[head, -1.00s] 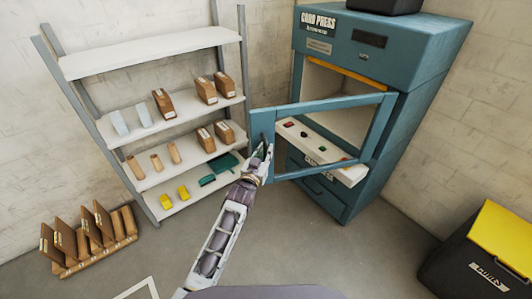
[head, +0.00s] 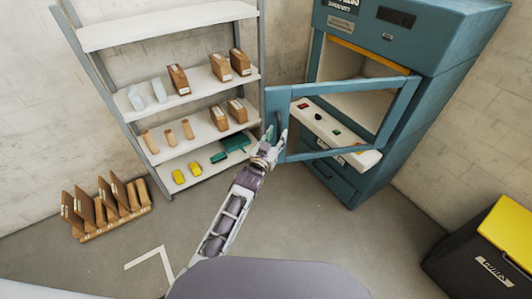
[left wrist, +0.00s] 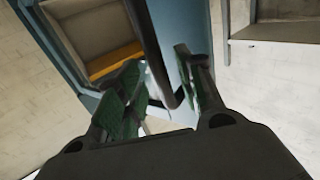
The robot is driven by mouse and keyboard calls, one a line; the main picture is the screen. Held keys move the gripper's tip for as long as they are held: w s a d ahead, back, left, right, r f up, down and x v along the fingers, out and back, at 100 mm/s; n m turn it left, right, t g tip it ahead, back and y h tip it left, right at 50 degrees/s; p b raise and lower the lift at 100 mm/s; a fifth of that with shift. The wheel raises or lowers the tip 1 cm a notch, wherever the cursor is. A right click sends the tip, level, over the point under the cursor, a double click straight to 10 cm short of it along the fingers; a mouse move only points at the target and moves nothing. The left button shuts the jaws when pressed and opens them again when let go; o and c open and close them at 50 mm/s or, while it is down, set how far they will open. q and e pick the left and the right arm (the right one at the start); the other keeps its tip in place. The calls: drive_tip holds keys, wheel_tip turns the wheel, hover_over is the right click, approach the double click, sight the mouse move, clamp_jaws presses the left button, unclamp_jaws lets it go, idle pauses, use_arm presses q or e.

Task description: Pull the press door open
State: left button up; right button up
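The teal press (head: 455,45) stands at the back right. Its framed door (head: 276,102) stands ajar, swung out to the left of the body, with the interior showing through its window. My left gripper (head: 270,142) is at the door's free left edge, by the dark handle (head: 278,124). In the left wrist view, the handle bar (left wrist: 150,50) runs between the two green-padded fingers of the left gripper (left wrist: 160,88). The fingers are apart, with a gap on the right side of the bar; contact is unclear. My right gripper is out of view.
A shelf rack (head: 170,38) with boxes and small items stands left of the door. A wooden rack (head: 105,205) sits on the floor at left. A black bin with a yellow lid (head: 465,262) is at lower right. Floor before the press is clear.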

use_arm(q)
drive_tip(key=v, duration=0.9)
idle(0.3)
drive_tip(key=shift+a, duration=0.1)
